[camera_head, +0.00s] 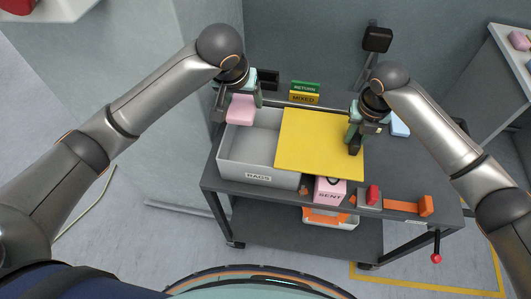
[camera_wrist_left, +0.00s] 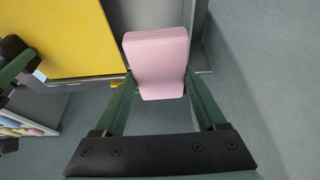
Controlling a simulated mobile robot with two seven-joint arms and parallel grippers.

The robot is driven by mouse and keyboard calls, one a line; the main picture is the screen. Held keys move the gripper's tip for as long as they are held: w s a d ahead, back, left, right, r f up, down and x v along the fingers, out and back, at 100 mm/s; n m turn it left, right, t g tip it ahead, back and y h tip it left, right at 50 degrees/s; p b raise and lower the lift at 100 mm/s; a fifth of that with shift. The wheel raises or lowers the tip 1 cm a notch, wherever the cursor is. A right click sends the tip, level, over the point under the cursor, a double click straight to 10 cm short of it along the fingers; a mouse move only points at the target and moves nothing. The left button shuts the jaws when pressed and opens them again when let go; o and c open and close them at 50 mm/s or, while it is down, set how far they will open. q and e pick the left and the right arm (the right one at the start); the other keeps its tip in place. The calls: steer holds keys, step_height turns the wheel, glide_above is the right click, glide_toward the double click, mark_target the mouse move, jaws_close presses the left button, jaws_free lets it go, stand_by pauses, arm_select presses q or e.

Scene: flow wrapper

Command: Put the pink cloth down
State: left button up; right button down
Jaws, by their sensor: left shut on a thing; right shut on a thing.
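The pink cloth (camera_head: 240,109) is a folded pad held by my left gripper (camera_head: 238,98), above the back left part of an open grey bin (camera_head: 258,180). In the left wrist view the cloth (camera_wrist_left: 157,55) sits between the two green fingers of the gripper (camera_wrist_left: 160,82), which is shut on it. A flat yellow panel (camera_head: 310,142) covers the right part of the bin. My right gripper (camera_head: 355,138) is shut at the panel's right side, by a black part that looks like its handle; the exact contact is hidden. The bin's left part is uncovered and looks empty.
The bin stands on a dark cart (camera_head: 400,170). Green and yellow signs (camera_head: 305,92) stand behind it. A pale blue item (camera_head: 399,125) lies right of my right gripper.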

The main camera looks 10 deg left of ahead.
mark_target(246, 111)
arm_select(q)
steer(key=shift+w+d+f, duration=0.3)
steer(key=shift+w+d, duration=0.25)
steer(key=shift+w, duration=0.15)
arm_select(e)
steer(key=shift+w, duration=0.1)
arm_select(q)
step_height(246, 111, down, 10)
arm_select(e)
steer(key=shift+r, duration=0.1)
arm_select(q)
steer(key=shift+f, duration=0.3)
steer(key=shift+f, duration=0.25)
steer(key=o, duration=1.2)
steer(key=shift+o, duration=0.2)
steer(key=shift+w, duration=0.1)
steer(key=v, duration=1.3)
steer(key=shift+w+r, duration=0.15)
steer(key=shift+w, duration=0.05)
